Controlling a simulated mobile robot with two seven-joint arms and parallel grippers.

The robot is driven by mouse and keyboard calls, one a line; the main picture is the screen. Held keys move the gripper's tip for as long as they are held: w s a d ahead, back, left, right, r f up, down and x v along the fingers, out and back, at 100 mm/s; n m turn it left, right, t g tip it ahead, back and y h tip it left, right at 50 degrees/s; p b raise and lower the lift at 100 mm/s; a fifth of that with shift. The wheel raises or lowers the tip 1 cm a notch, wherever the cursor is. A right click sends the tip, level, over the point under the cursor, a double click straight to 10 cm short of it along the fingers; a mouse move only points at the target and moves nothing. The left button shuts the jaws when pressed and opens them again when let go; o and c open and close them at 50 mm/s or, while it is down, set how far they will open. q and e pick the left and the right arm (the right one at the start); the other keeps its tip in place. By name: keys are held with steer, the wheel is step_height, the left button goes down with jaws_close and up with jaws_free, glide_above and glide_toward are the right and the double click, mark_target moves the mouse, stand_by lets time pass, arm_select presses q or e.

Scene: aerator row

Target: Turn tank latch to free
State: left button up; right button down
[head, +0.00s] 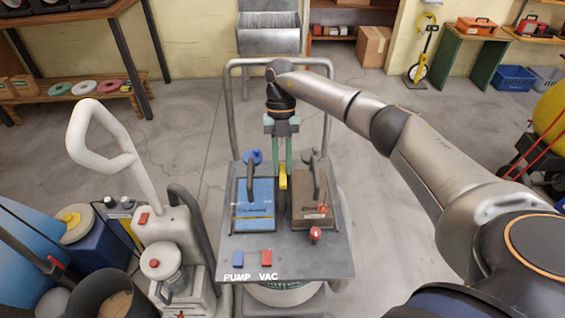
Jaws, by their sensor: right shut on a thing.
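A grey machine with a tubular frame stands in the middle of the head view, its top panel (300,262) marked PUMP and VAC. A small yellow latch (283,183) sits between a blue lid (253,212) and a brown lid (307,210) on the panel. My right gripper (283,168) reaches down from above, its greenish fingers shut on the yellow latch. The fingers hide the latch's upper part. My left gripper is not in view.
A white upright machine (183,225) with a loop handle stands close on the left. A blue switch (238,258), a red switch (266,257) and a red knob (315,234) are on the panel. Open concrete floor (190,120) lies behind.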

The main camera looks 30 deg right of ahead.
steer(key=c, duration=0.8)
jaws_free()
steer(key=shift+o, duration=0.2)
steer(key=v, duration=1.2)
steer(key=shift+r, duration=0.25)
steer(key=shift+w+d, duration=0.1)
